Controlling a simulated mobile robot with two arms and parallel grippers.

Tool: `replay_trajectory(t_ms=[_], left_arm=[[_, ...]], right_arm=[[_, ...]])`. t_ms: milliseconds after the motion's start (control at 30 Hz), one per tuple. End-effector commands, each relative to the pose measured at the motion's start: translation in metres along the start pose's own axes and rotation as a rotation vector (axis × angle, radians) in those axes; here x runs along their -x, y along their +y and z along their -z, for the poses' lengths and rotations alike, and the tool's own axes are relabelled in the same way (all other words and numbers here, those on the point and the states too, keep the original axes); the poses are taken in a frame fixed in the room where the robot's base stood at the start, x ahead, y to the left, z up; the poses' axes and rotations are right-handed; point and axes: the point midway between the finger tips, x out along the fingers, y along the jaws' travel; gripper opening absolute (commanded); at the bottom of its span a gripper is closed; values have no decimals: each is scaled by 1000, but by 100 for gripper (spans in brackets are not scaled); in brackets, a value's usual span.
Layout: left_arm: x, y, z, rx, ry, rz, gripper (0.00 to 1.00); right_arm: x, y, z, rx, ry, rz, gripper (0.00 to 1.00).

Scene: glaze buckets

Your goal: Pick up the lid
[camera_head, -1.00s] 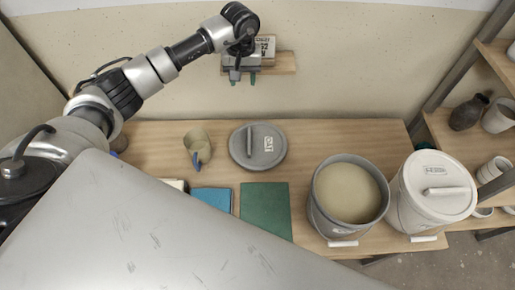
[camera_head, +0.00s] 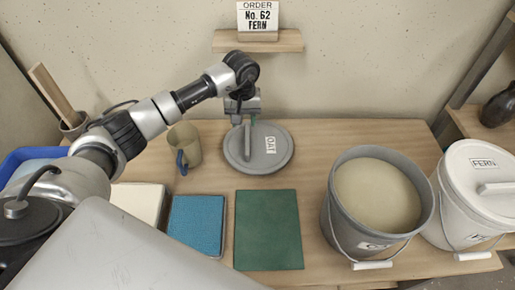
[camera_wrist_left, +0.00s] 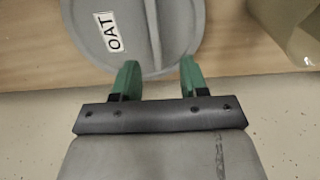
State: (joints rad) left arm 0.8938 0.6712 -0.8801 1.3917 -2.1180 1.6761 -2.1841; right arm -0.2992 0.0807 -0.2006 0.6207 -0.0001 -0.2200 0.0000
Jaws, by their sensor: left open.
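The grey round lid (camera_head: 272,156), labelled OAT, lies flat on the wooden table with a raised bar handle across it. It also shows in the left wrist view (camera_wrist_left: 180,50), with the handle running up the picture. My left gripper (camera_head: 241,119) is open at the far edge of the lid, its green fingertips (camera_wrist_left: 157,76) apart and pointing towards the lid; nothing is between them but the lid's rim in view beyond. I cannot tell whether they touch it. An open grey bucket (camera_head: 338,215) of beige glaze stands at the right. My right gripper is not in view.
A white bucket (camera_head: 451,205) with a lid marked FERN stands far right. A mug (camera_head: 187,140) stands left of the lid. Green (camera_head: 268,230), blue (camera_head: 197,225) and white (camera_head: 140,201) tiles lie in front. An order card (camera_head: 257,17) reads No. 62 FERN on a wall shelf.

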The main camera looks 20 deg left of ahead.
Motion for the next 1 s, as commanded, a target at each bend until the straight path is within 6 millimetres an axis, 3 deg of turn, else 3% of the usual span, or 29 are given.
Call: replay_trajectory(t_ms=[100, 600, 1000], left_arm=[[-21, 0, -1, 1, -4, 1, 44], [-82, 8, 0, 1, -2, 1, 44], [-86, 8, 1, 0, 0, 1, 44]], right_arm=[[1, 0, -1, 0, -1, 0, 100], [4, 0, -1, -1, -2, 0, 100], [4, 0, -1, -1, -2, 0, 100]])
